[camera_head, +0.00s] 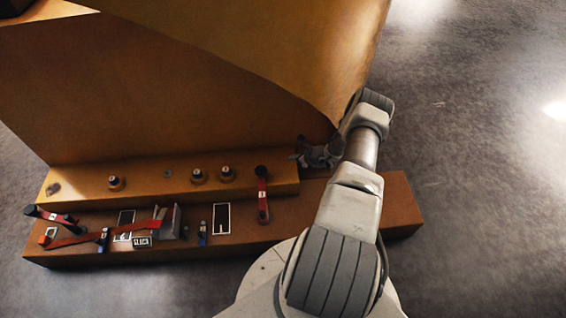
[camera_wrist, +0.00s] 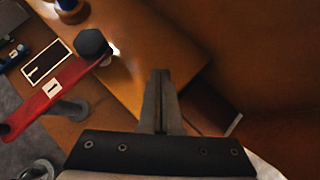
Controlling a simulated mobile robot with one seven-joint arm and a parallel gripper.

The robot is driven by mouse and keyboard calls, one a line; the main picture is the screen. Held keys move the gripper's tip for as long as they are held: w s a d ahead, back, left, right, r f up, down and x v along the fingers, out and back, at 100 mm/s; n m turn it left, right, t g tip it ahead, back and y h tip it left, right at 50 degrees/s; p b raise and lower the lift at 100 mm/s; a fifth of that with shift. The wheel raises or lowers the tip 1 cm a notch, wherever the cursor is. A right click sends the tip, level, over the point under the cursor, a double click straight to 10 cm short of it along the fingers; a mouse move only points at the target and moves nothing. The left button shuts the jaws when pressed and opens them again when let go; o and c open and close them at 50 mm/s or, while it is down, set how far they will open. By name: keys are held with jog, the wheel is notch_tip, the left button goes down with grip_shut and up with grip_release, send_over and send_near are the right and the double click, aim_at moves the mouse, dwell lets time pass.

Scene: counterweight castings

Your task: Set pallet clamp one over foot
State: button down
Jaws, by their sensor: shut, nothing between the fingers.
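A red clamp with a black knob (camera_head: 262,195) lies near the edge of the casting's step, right of the white-outlined black rectangle. It also shows at the left of the wrist view (camera_wrist: 62,88), with a small white label that I cannot read surely. A second red clamp (camera_head: 50,216) with a black end lies at the far left. The casting's stepped foot (camera_head: 140,185) runs along the base of the tall orange-brown body. My gripper (camera_head: 318,155) is above the step's right end, right of the nearer clamp. Its fingers (camera_wrist: 160,78) are together and empty, apart from the clamp.
Several round knobs stand on the step, one at its middle (camera_head: 198,176). A grey bracket (camera_head: 171,222), a red strap (camera_head: 90,236) and a white-outlined black rectangle (camera_head: 221,218) are on the lower ledge. The tall casting wall (camera_head: 110,100) rises behind. The ledge's right end is clear.

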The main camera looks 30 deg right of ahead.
jog(key=shift+s+d+r, duration=0.4)
jog(key=shift+d+r, duration=0.3)
jog(key=shift+r, duration=0.05)
